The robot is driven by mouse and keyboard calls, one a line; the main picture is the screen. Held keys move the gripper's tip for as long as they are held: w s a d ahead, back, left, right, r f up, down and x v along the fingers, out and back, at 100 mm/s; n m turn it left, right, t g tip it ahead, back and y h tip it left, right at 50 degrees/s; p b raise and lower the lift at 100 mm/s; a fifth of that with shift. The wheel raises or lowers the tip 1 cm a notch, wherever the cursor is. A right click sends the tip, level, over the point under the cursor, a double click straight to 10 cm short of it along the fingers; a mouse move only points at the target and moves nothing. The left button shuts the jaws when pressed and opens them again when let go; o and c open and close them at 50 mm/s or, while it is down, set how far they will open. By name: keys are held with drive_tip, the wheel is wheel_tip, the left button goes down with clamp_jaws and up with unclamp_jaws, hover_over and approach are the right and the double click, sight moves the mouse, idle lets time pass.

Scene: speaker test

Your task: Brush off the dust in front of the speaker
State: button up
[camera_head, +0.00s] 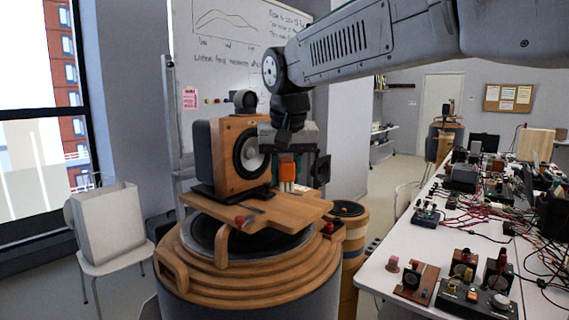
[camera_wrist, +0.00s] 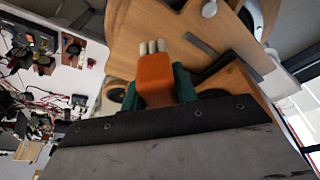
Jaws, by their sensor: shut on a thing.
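The speaker (camera_head: 237,163), a wooden-fronted box with a dark round cone, stands on a wooden platform (camera_head: 262,209) on top of a round wooden drum. My gripper (camera_head: 287,164), with green fingers, is shut on a brush with an orange handle (camera_head: 287,171) and pale bristles (camera_head: 286,187). The brush is at the speaker's right, with its bristles down over the platform; I cannot tell if they touch it. The wrist view shows the orange brush (camera_wrist: 155,78) between the green fingers and the platform (camera_wrist: 140,28) beyond. I cannot make out dust.
A dark strip (camera_head: 250,207) and a red knob (camera_head: 240,220) are at the platform's front. A cluttered white table (camera_head: 376,275) with devices and cables is on the right. A white chair (camera_head: 118,257) stands at the left, and a whiteboard (camera_head: 215,75) is behind.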

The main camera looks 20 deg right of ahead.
drive_tip(key=shift+r, duration=0.95)
